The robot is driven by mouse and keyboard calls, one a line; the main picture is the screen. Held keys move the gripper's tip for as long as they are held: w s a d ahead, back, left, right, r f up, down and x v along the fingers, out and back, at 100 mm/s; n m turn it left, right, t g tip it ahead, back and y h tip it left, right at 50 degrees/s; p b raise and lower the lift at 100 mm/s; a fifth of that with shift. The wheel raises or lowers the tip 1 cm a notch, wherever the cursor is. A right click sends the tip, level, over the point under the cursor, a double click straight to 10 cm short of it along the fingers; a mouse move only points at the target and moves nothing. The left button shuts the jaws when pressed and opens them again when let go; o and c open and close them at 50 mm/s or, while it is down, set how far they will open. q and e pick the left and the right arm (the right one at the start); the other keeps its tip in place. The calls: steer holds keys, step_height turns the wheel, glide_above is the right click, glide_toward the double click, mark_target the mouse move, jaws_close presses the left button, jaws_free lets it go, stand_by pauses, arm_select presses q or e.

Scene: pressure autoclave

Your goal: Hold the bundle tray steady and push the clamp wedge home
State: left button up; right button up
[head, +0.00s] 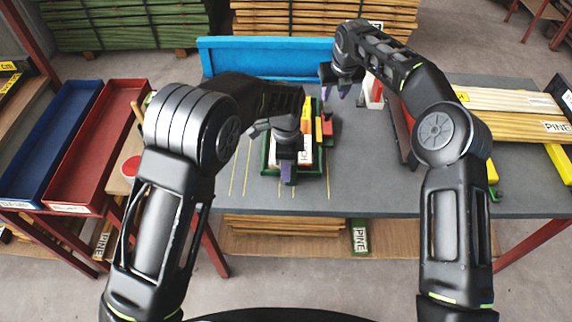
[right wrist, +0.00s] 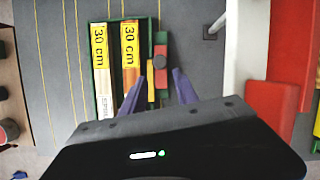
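The green-edged bundle tray (head: 266,160) lies on the grey table, partly hidden under my left arm. In the right wrist view the tray (right wrist: 154,24) holds two boards (right wrist: 101,60) with yellow "30 cm" labels. I cannot tell which is the clamp wedge. My left gripper (head: 287,176) is over the tray's near part; its finger opening is not clear. My right gripper (head: 343,94) is open and empty, above and beyond the tray's right side.
A blue panel (head: 255,57) stands along the table's back. A white and red bin (head: 373,92) stands right of my right gripper. Pine boards (head: 515,127) lie at the right. Blue (head: 50,140) and red (head: 98,145) trays stand left. Table surface between tray and bin is clear.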

arm_select(q)
jaws_close()
stand_by(0.3)
arm_select(e)
steer(key=shift+c, duration=0.3)
stand_by(0.4)
